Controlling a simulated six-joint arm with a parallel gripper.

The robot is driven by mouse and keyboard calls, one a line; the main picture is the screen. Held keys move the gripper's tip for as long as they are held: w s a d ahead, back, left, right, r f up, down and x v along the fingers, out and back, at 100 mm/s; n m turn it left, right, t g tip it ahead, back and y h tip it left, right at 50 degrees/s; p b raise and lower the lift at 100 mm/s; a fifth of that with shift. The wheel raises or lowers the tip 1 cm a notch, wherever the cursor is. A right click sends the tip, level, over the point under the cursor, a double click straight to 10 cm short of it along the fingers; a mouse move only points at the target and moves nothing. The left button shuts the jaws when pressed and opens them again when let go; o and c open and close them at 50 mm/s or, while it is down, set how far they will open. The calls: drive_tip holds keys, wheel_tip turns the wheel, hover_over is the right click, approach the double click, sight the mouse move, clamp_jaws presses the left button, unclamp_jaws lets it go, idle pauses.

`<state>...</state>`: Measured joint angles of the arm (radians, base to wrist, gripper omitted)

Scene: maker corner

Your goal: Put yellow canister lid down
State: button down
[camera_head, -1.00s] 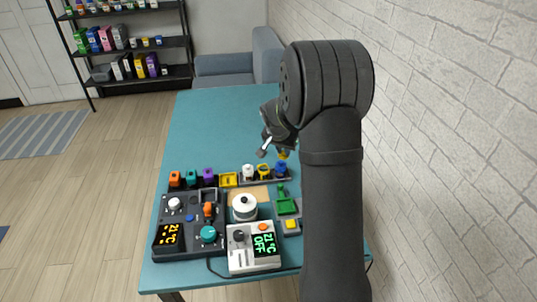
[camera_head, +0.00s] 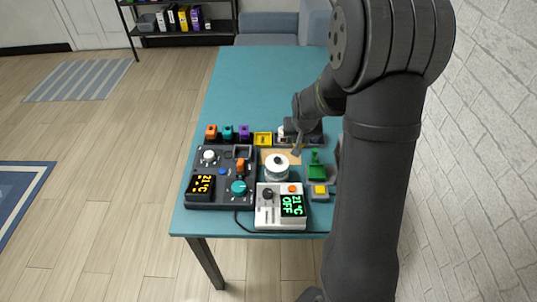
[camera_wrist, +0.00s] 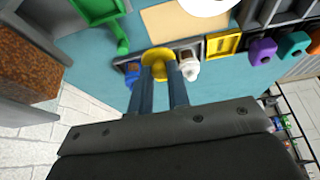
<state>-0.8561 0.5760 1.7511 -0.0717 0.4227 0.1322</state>
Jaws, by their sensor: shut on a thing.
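My gripper (camera_wrist: 162,82) is shut on the yellow canister lid (camera_wrist: 158,54), a round yellow piece between its fingertips in the wrist view. It is over the dark rack, between a white canister (camera_wrist: 189,66) and a blue canister (camera_wrist: 132,70). Whether the lid touches anything below is hard to tell, and the yellow canister's body is hidden or merges with the lid. In the head view my gripper (camera_head: 298,142) is at the right part of the rack, and the lid is hidden there.
A yellow square tray (camera_head: 263,139) and several coloured blocks stand left of the canisters. A white round pot (camera_head: 277,168), dark control panel (camera_head: 218,178), white controller (camera_head: 280,207) and green tool (camera_head: 315,168) lie in front. The table's far part (camera_head: 265,80) is clear.

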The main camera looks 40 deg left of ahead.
hover_over(268, 155)
drive_tip(key=s+d, duration=0.1)
wheel_tip(268, 155, down, 6)
drive_tip(key=shift+f, duration=2.25)
drive_tip(key=shift+f, duration=0.15)
drive_tip(key=c, duration=1.4)
unclamp_jaws()
drive_tip(key=shift+o, duration=0.2)
drive_tip(key=v, duration=1.2)
drive_tip(key=shift+r, duration=0.2)
